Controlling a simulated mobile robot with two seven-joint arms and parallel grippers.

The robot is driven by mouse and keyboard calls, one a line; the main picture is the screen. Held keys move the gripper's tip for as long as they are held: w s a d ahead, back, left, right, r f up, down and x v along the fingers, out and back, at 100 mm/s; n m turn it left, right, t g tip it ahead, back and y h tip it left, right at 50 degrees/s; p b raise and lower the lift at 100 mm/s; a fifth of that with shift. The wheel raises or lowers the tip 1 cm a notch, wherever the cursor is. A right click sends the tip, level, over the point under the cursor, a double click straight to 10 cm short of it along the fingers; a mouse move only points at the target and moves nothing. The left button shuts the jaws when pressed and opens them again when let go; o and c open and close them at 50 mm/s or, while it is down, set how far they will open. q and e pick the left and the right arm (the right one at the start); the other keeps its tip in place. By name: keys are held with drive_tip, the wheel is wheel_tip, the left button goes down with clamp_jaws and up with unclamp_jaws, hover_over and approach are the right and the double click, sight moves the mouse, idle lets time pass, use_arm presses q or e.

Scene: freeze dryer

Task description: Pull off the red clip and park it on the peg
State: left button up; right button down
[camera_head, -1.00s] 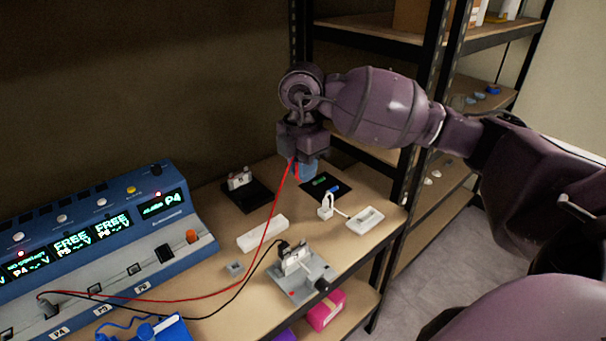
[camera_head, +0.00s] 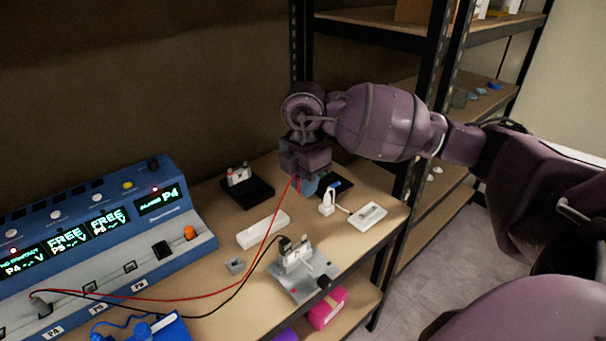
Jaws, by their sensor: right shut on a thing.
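My right gripper (camera_head: 304,180) points down over the back of the bench. It is shut on the red clip (camera_head: 298,184), of which only a small red part shows below the jaws. A red lead runs from the clip down to the blue power unit (camera_head: 120,225) on the left. A black lead runs from the unit to a grey metal fixture (camera_head: 302,273), where a black clip (camera_head: 284,245) sits. I cannot make out the peg for certain; the gripper may hide it. My left gripper is not in view.
A black block with a white part (camera_head: 246,188) stands left of the gripper. A dark mat (camera_head: 337,186) lies partly behind the gripper. A white strip (camera_head: 263,229), a white plug (camera_head: 327,203) and a white socket (camera_head: 369,216) lie on the bench (camera_head: 210,283). Shelving stands behind at right.

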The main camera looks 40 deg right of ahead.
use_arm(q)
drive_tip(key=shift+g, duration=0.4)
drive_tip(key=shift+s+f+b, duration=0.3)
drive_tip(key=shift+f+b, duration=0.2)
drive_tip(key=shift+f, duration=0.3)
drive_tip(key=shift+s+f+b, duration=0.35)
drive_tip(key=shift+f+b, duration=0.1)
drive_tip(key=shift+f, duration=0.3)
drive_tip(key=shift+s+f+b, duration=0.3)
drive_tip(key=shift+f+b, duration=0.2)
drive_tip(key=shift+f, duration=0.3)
use_arm(e)
drive_tip(key=shift+f, duration=5.25)
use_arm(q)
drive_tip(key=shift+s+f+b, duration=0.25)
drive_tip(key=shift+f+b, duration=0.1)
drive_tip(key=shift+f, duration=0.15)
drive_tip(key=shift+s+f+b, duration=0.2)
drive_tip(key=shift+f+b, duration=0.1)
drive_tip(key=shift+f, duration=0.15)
use_arm(e)
drive_tip(key=w+a, duration=0.4)
drive_tip(key=w, duration=0.2)
drive_tip(key=shift+w, duration=0.25)
drive_tip(key=shift+w, duration=0.1)
